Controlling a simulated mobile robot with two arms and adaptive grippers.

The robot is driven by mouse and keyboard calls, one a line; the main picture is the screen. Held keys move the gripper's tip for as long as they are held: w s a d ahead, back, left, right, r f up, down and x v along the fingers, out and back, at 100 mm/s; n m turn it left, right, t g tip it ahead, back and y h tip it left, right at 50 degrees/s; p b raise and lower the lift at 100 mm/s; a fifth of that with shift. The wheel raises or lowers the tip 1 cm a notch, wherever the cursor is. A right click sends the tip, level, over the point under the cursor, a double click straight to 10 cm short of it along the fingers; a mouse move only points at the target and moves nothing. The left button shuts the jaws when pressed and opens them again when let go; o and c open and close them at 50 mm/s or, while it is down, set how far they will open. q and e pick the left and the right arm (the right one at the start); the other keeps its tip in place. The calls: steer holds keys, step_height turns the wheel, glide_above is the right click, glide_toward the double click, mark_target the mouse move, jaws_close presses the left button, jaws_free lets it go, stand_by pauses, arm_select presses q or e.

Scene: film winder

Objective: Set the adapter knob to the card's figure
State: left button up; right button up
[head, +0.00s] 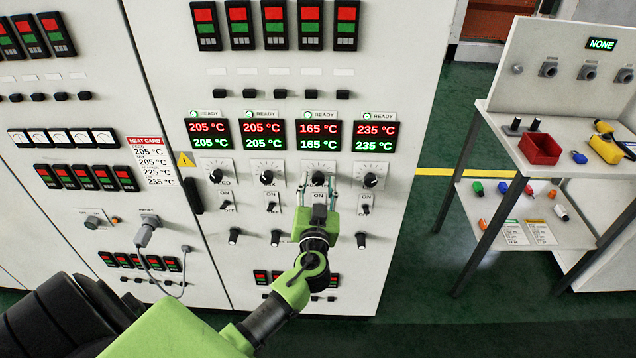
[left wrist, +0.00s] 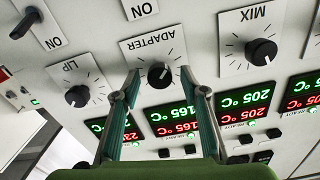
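The adapter knob (left wrist: 160,75) is black and round, on a white plate marked ADAPTER, in the middle of the upside-down left wrist view. In the head view it shows as the third knob (head: 318,178) in the row. Its display (head: 318,135) reads 165 °C in red and in green. The heat card (head: 153,162) lists 205, 205, 225 and 235 °C; its row labels are too small to read. My left gripper (head: 318,188) is open, with one fingertip on each side of the knob and a gap showing on both sides. My right gripper is out of view.
The mix knob (left wrist: 261,51) and lip knob (left wrist: 77,96) flank the adapter knob. Their displays, with the first, read 205, 205 and 235 °C. ON switches (head: 271,206) sit beneath the knobs. A table (head: 584,178) with a red bin (head: 540,149) stands at right.

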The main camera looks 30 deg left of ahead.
arm_select(q)
steer(key=c, duration=1.1)
steer(key=shift+c, duration=0.2)
